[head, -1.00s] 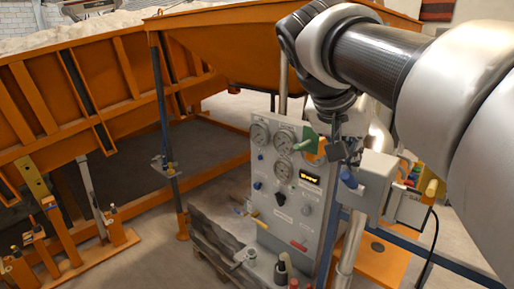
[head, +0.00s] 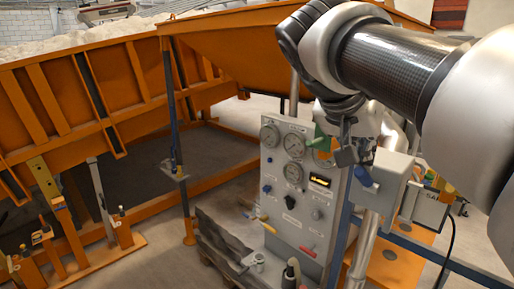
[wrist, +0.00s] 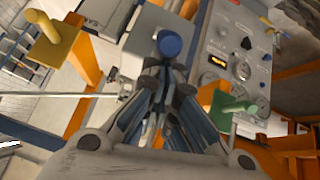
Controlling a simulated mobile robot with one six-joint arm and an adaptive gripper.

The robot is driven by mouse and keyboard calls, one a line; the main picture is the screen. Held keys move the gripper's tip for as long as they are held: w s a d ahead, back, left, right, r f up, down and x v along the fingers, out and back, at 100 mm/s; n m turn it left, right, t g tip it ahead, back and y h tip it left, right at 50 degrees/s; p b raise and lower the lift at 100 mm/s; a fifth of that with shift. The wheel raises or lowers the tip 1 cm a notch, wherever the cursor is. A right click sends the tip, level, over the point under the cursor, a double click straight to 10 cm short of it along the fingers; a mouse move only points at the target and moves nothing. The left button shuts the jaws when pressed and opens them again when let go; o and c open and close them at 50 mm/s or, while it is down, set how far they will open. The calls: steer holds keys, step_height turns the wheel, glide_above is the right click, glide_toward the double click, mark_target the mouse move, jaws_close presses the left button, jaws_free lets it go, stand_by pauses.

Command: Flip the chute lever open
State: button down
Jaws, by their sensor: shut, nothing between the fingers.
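A blue-ended lever (head: 361,176) sticks out from a grey box (head: 391,183) right of the gauge panel; the blue end (wrist: 169,43) also shows in the wrist view. A green handle (head: 321,143) is at the panel's upper right edge, and it shows right of the fingers in the wrist view (wrist: 236,107). I cannot tell from any label which is the chute lever. My gripper (head: 349,155) is shut and empty, just above the blue end in the head view. In the wrist view its fingertips (wrist: 166,68) point at the blue end; contact cannot be made out.
The grey gauge panel (head: 284,180) carries dials and knobs. A yellow handle (wrist: 55,44) on an orange post is left in the wrist view. A thick silver pipe (head: 363,250) runs below the box. The orange sandbed (head: 80,105) fills the left; floor is open beneath it.

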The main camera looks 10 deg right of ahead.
steer(key=shift+a+f, duration=0.1)
steer(key=shift+f, duration=0.15)
steer(key=f+h+b, duration=0.1)
steer(key=b, duration=0.2)
steer(key=s+a+f+t+h+b, duration=0.1)
steer(key=b, duration=0.3)
steer(key=a+f+t+b, duration=0.1)
steer(key=b, duration=0.3)
steer(key=shift+s+a+h, duration=0.1)
steer(key=shift+s+h, duration=0.2)
steer(key=shift+h, duration=0.1)
step_height(320, 180, down, 6)
steer(key=s+a+t+h+b, duration=0.1)
steer(key=t+h+b, duration=0.1)
steer(key=b, duration=1.6)
steer(key=shift+s+a+f+t+h, duration=0.3)
steer(key=shift+a+h, duration=0.1)
steer(key=shift+h, duration=0.3)
steer(key=shift+f+b, duration=0.15)
steer(key=shift+b, duration=0.15)
